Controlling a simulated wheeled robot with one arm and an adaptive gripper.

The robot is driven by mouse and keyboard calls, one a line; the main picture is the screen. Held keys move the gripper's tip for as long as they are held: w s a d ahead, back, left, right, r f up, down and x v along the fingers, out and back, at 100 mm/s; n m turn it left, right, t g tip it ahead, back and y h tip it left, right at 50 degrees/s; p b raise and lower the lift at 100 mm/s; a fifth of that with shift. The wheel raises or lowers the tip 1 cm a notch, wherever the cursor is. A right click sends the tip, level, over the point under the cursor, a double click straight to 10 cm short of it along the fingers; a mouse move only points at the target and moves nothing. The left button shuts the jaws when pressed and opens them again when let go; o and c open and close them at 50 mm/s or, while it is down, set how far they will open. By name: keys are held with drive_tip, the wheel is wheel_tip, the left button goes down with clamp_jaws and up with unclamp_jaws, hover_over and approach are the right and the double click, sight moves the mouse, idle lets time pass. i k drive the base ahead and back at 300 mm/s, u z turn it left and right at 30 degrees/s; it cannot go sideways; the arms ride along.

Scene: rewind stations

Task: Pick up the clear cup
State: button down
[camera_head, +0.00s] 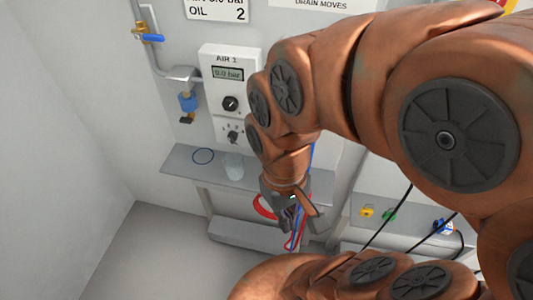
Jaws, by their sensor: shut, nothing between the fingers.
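The clear cup (234,166) stands upright on the grey shelf (184,164), just left of my arm's wrist. It is see-through and faint against the shelf. My gripper (303,226) hangs to the right of the cup and in front of the shelf, pointing down. It is apart from the cup. Its fingers are small in this view, with nothing seen between them.
An AIR 1 panel (228,90) with a dial is above the shelf. A blue-handled valve (188,102) hangs at left. Red and blue hoses are behind my gripper. A lower ledge (232,232) runs below.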

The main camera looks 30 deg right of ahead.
sight(234, 162)
drive_tip(key=z, duration=0.15)
drive_tip(key=k, duration=0.5)
drive_tip(key=u, duration=1.8)
drive_tip(key=i, duration=1.4)
drive_tip(key=z, duration=2.3)
